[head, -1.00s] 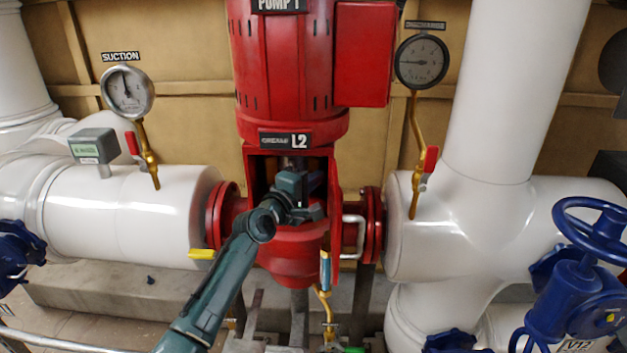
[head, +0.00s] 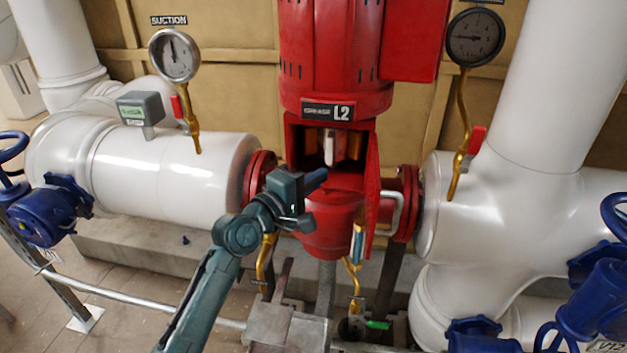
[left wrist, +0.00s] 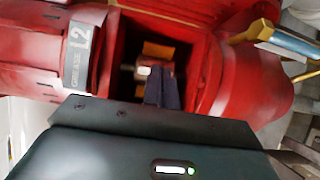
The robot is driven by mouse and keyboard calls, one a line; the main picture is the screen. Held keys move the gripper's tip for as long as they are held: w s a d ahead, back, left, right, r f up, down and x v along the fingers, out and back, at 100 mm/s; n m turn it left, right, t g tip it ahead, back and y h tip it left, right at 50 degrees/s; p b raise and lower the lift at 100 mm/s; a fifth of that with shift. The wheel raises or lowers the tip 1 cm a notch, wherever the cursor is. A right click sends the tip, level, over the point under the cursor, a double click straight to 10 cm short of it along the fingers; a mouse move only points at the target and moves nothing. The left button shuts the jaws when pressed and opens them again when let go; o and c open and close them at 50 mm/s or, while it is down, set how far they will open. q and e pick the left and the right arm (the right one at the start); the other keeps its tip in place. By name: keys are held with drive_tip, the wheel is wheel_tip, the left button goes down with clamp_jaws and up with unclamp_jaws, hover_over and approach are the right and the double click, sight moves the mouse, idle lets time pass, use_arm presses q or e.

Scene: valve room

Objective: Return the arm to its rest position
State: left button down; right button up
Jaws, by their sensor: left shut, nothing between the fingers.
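My left arm (head: 205,290) comes in from the bottom left of the head view. Its gripper (head: 318,180) is shut and empty, in front of the open red housing of the pump (head: 335,235) and a little left of its middle. The gripper's dark fingers (left wrist: 165,92) also show in the left wrist view, pointing toward the opening with the shaft (left wrist: 143,71) inside. The red housing fills much of that view, with the L2 label (left wrist: 82,45) at left. My right gripper is not in view.
A pale handle (head: 392,212) stands out at the right of the housing. The suction gauge (head: 175,56) and a grey box (head: 142,108) sit above the left white pipe (head: 165,170). Blue valves (head: 50,212) flank the scene. A metal rail (head: 140,298) runs low at left.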

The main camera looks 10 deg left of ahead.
use_arm(q)
drive_tip(key=s+a+f+m+g+y, duration=0.25)
drive_tip(key=s+f+m+g, duration=0.4)
drive_tip(key=s+f, duration=0.65)
drive_tip(key=s+a+f+m+g+y, duration=0.2)
drive_tip(key=s+m, duration=0.1)
drive_tip(key=s, duration=0.4)
drive_tip(key=s+a+f+m+g+y, duration=0.2)
drive_tip(key=s+a, duration=0.1)
drive_tip(key=s, duration=0.4)
drive_tip(key=s+a+f+m+g+y, duration=0.2)
drive_tip(key=s+f+m, duration=0.1)
drive_tip(key=s, duration=0.4)
drive_tip(key=w+d+f+t+h, duration=0.3)
drive_tip(key=w+d+f+t, duration=0.2)
drive_tip(key=d+t, duration=0.1)
drive_tip(key=shift+w+d+f+m+t+p, duration=0.15)
drive_tip(key=shift+w+f+m+t+p, duration=0.2)
drive_tip(key=shift+t, duration=0.3)
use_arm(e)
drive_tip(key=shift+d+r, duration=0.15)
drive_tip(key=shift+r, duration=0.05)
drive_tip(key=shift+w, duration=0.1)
